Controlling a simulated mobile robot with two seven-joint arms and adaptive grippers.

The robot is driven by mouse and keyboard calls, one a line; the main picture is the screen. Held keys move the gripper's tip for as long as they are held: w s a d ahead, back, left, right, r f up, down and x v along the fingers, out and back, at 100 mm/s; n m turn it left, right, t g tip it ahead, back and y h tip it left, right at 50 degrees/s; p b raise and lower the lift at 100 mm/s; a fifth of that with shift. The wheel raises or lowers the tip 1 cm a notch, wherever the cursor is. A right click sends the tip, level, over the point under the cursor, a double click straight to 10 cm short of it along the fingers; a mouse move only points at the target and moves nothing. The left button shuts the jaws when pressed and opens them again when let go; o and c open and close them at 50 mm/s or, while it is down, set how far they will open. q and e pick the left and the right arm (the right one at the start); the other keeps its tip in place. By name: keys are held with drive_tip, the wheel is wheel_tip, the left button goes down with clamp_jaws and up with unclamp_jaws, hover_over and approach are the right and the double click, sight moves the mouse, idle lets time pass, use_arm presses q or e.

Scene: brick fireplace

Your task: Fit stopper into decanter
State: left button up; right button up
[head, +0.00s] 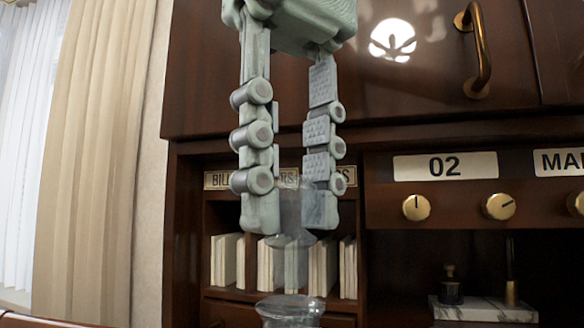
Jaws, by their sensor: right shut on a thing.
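My right gripper (290,212) hangs down from the top of the head view with its fingers pointing down. It is shut on the stopper (293,262), a clear, smoky glass piece that hangs below the fingertips. The decanter (289,308) is clear glass, and only its top shows at the bottom edge of the view, nearly straight below the stopper. The stopper's lower end looks close above the decanter's top, but I cannot tell whether they touch. The rest of the decanter is out of view. My left gripper is not in view.
A dark wooden cabinet (270,90) with a brass handle (473,48) stands behind. Papers fill a labelled shelf behind the stopper. Brass knobs (416,207) and a marble desk set (483,309) are at the right. A beige curtain (95,150) hangs at the left.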

sight(292, 236)
drive_tip(key=shift+f, duration=0.3)
idle(0.4)
drive_tip(key=shift+f, duration=0.35)
drive_tip(key=shift+f+b, duration=0.3)
drive_tip(key=shift+b, duration=0.05)
drive_tip(key=shift+f, duration=0.3)
drive_tip(key=shift+f+b, duration=0.35)
drive_tip(key=shift+f, duration=0.15)
drive_tip(key=o, duration=1)
drive_tip(key=shift+o, duration=0.2)
drive_tip(key=shift+r, duration=3.8)
